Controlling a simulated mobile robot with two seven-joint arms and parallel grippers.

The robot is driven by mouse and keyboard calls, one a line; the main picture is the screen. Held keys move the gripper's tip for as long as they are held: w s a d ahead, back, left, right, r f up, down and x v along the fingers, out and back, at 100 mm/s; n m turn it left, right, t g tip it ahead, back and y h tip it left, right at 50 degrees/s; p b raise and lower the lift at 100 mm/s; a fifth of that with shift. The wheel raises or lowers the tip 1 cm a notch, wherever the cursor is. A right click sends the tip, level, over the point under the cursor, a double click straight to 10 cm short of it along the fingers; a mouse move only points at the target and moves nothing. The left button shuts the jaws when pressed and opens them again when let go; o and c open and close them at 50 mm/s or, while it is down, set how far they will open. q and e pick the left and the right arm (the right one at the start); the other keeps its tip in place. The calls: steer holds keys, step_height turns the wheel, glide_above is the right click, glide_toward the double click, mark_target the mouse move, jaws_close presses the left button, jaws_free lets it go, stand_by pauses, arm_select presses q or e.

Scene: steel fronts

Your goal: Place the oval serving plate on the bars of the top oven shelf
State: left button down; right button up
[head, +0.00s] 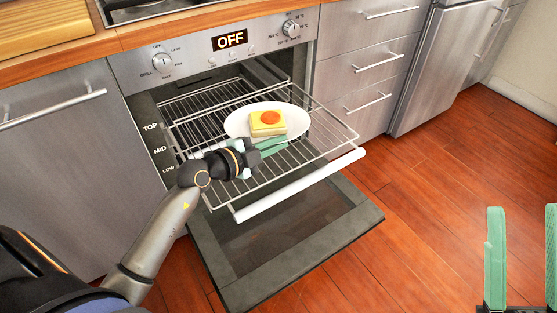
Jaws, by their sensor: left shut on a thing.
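The white oval serving plate (235,124) appears over the bars of a pulled-out oven shelf (323,143). A yellow, bread-like piece of food with an orange-red round on top (268,122) sits on the plate. My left gripper (271,146) is shut on the plate's near rim, its green fingers partly hiding that edge. I cannot tell whether the plate touches the bars. The shelf comes out near the TOP label (150,127). My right gripper (523,258) is open and empty at the lower right, away from the oven.
The oven door (345,214) hangs open and low in front, with a white handle bar (300,185) near the shelf's front. The oven display (230,39) reads OFF. Steel drawers (365,60) stand to the right. The wooden floor (440,160) at right is clear.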

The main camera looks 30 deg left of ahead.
mark_target(279, 161)
arm_select(q)
steer(key=shift+w+f, duration=0.3)
steer(key=shift+w, duration=0.05)
steer(key=f+b, duration=0.3)
steer(key=shift+w+a+f+b, duration=0.1)
steer(key=shift+w+f+b, duration=0.15)
steer(key=shift+f+b, duration=0.05)
steer(key=shift+r, duration=0.1)
steer(key=c, duration=1.5)
jaws_free()
steer(key=shift+f, duration=0.3)
steer(key=shift+o, duration=0.9)
steer(key=shift+r, duration=0.15)
